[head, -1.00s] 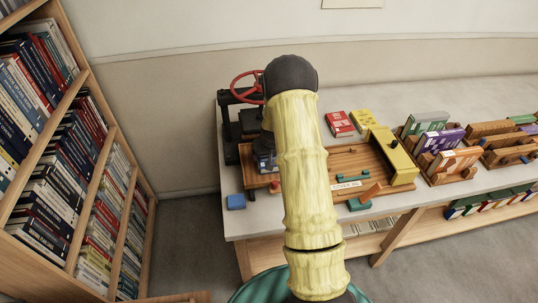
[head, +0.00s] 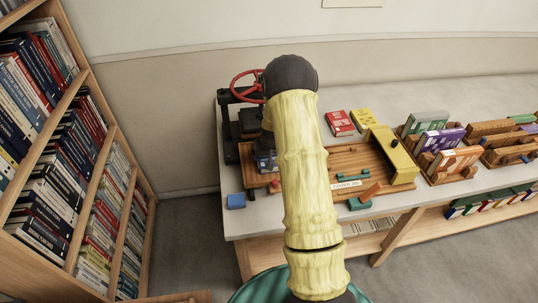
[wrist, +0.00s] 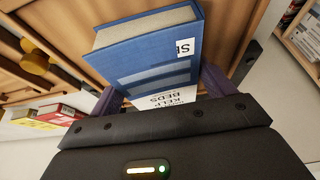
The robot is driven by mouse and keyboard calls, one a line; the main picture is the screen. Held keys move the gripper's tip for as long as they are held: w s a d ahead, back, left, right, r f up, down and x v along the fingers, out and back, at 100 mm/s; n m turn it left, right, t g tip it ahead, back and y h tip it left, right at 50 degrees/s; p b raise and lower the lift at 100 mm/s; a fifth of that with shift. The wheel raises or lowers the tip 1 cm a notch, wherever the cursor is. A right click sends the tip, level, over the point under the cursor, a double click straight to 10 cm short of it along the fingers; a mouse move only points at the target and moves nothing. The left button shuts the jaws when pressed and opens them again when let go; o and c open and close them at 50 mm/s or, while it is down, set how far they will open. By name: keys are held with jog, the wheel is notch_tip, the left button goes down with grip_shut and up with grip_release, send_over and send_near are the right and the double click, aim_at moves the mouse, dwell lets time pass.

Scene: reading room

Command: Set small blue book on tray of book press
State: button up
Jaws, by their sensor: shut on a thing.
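The small blue book (wrist: 150,55) is between the fingers of my gripper (wrist: 160,88) in the wrist view, its pale page edge and a white label showing. My gripper is shut on it. In the head view a bit of the blue book (head: 266,161) shows left of my arm, above the wooden board; my arm hides most of the gripper there. The book press (head: 231,135), black with a red handwheel (head: 247,87), stands at the table's left end, just behind the book. I cannot clearly make out its tray.
A wooden board (head: 345,160) with a yellow bar (head: 393,155) and teal pieces lies right of my arm. Red (head: 339,123) and yellow (head: 363,119) books lie behind it. A blue block (head: 236,201) is at the table's front left. Book racks (head: 446,178) stand right; a bookcase (head: 75,150) is far left.

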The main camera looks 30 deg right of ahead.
jog(key=shift+f, duration=0.1)
jog(key=o, duration=1.1)
jog(key=shift+c, duration=0.2)
jog(key=shift+r+p, duration=2.8)
jog(key=shift+r, duration=1.7)
